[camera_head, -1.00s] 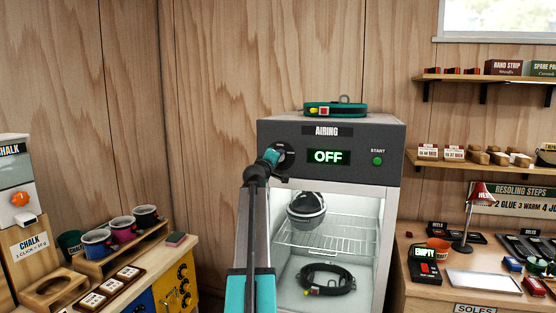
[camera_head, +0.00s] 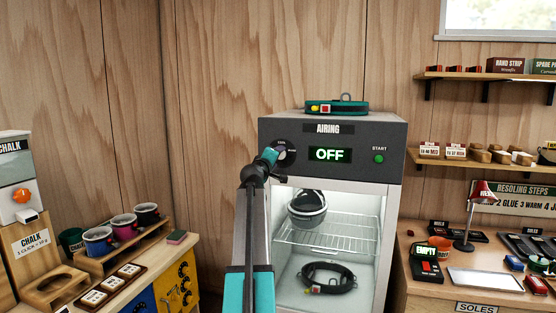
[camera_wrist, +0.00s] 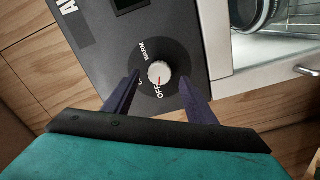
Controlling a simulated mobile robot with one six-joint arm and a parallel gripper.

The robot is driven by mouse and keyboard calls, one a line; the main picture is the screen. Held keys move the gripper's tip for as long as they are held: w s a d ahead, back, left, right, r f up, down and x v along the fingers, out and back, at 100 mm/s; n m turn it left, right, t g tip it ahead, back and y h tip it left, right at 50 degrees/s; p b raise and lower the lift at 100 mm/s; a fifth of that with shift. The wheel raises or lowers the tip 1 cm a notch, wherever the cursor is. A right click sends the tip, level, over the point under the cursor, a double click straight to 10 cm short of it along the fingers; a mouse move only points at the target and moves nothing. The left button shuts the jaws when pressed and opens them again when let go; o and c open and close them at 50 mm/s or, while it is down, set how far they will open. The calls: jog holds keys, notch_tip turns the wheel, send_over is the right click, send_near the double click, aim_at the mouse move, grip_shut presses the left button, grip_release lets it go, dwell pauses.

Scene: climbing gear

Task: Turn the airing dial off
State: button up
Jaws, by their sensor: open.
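The airing cabinet (camera_head: 385,170) stands in the middle of the head view, and its display (camera_head: 329,154) reads OFF. In the head view the dial's dark plate (camera_head: 289,157) is partly behind my gripper. My gripper (camera_wrist: 157,88) is open, with one dark finger on each side of the knob in the wrist view. The fingers look apart from the knob.
A green START button (camera_head: 379,158) sits right of the display. A teal belt or harness (camera_head: 337,108) lies on the cabinet top. Inside are a helmet (camera_head: 307,209) and a dark harness (camera_head: 327,279). A bench with cups (camera_head: 98,240) stands left, a resoling bench (camera_head: 425,300) right.

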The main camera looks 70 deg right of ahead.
jog(key=a+b, duration=0.2)
jog(key=a, duration=0.9)
jog(key=shift+s+b, duration=0.3)
jog(key=shift+f, duration=0.1)
